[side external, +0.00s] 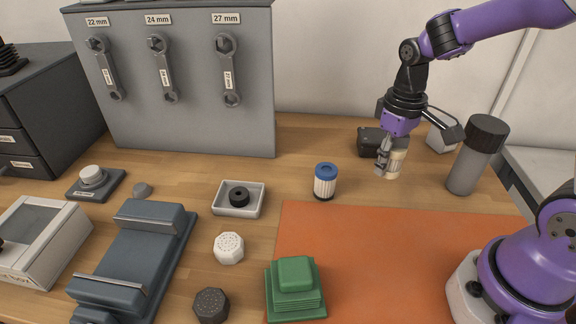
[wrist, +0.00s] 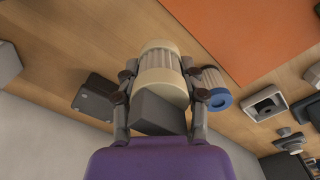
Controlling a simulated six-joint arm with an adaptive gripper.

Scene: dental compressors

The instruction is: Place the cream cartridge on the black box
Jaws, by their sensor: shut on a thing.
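My gripper (side external: 389,165) is shut on the cream cartridge (side external: 397,164), which is roughly upright. In the wrist view the cream cartridge (wrist: 159,66) sits between the two fingers of my gripper (wrist: 158,90), its pleated side and cream bands showing. The black box (side external: 370,142) stands on the wooden table just left of and behind the held cartridge, partly hidden by my gripper in the side view. The black box also shows in the wrist view (wrist: 96,97), left of the fingers and apart from the cartridge. I cannot tell the cartridge's exact height above the table.
A blue-capped cartridge (side external: 325,181) stands left of my gripper. A tall grey cylinder with a dark cap (side external: 476,156) and a pale box (side external: 441,139) stand to the right. An orange mat (side external: 400,250) lies in front. A tray with a black ring (side external: 222,206) is further left.

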